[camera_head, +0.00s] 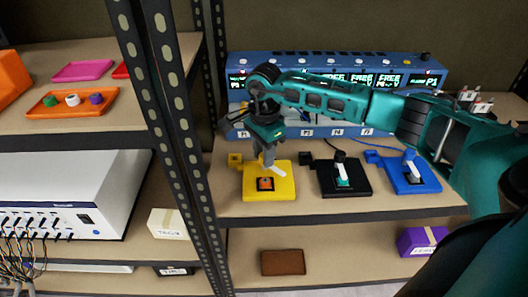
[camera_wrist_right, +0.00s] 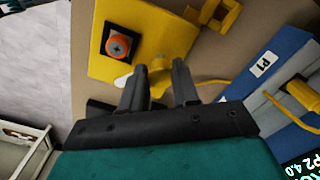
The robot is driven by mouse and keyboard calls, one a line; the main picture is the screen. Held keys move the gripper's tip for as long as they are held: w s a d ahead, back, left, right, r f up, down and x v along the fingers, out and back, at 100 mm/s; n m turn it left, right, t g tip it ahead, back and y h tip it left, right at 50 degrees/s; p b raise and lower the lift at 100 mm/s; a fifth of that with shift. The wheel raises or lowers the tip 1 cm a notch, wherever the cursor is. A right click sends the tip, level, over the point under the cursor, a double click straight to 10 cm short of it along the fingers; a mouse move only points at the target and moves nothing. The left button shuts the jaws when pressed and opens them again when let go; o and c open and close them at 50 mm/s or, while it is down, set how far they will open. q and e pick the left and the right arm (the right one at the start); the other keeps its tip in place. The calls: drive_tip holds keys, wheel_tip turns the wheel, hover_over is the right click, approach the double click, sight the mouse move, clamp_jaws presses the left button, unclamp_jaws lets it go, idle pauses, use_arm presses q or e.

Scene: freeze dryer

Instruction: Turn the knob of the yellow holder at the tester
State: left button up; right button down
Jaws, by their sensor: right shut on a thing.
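The yellow holder (camera_head: 284,187) stands on the middle shelf in front of the blue tester (camera_head: 400,66). A black square with an orange round part (camera_head: 265,184) lies on its plate; it also shows in the wrist view (camera_wrist_right: 117,44). My right gripper (camera_head: 268,161) reaches down from above onto the holder's upright post. In the wrist view its fingers (camera_wrist_right: 160,88) are on either side of the top of the yellow post (camera_wrist_right: 168,65), shut on the knob, which they mostly hide. A white lever (camera_wrist_right: 124,82) sticks out beside the fingers. My left gripper is not in view.
A black holder (camera_head: 357,183) and a blue holder (camera_head: 427,182) stand to the right. A rack post (camera_head: 180,130) rises to the left. Trays (camera_head: 55,104) and a white instrument (camera_head: 80,190) fill the left shelves. A yellow cable (camera_wrist_right: 210,82) runs to the tester.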

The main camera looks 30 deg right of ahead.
drive_tip(key=m, duration=0.4)
drive_tip(key=shift+r+m, duration=0.1)
drive_tip(key=shift+m, duration=0.2)
drive_tip(key=shift+w+m+p, duration=0.1)
drive_tip(key=shift+m+p, duration=0.25)
drive_tip(key=shift+m, duration=1.95)
drive_tip(key=c, duration=0.8)
unclamp_jaws()
wheel_tip(320, 180, up, 13)
drive_tip(key=shift+f, duration=0.1)
